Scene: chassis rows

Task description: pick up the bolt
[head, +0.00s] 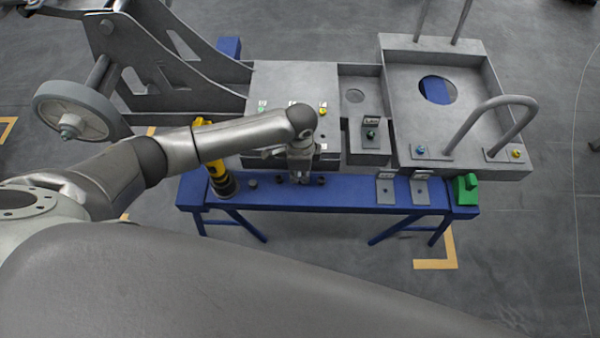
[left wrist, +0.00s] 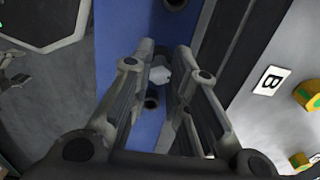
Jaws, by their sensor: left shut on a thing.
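My left gripper (head: 301,178) reaches down to the blue bench (head: 345,192) in the middle of the head view. In the left wrist view the two fingers (left wrist: 166,62) are closed around a small light grey bolt (left wrist: 160,75), of which only the pale end shows between the tips. The bench surface lies right below it, and I cannot tell whether the bolt is clear of it. In the head view the bolt is hidden by the gripper. My right gripper is in neither view.
Small dark round pieces (head: 320,180) stand beside the gripper. A yellow and black power tool (head: 218,170) stands at the bench's left end; two grey plates (head: 385,190) and a green block (head: 466,190) are at the right. A grey metal chassis (head: 378,150) stands close behind the bench.

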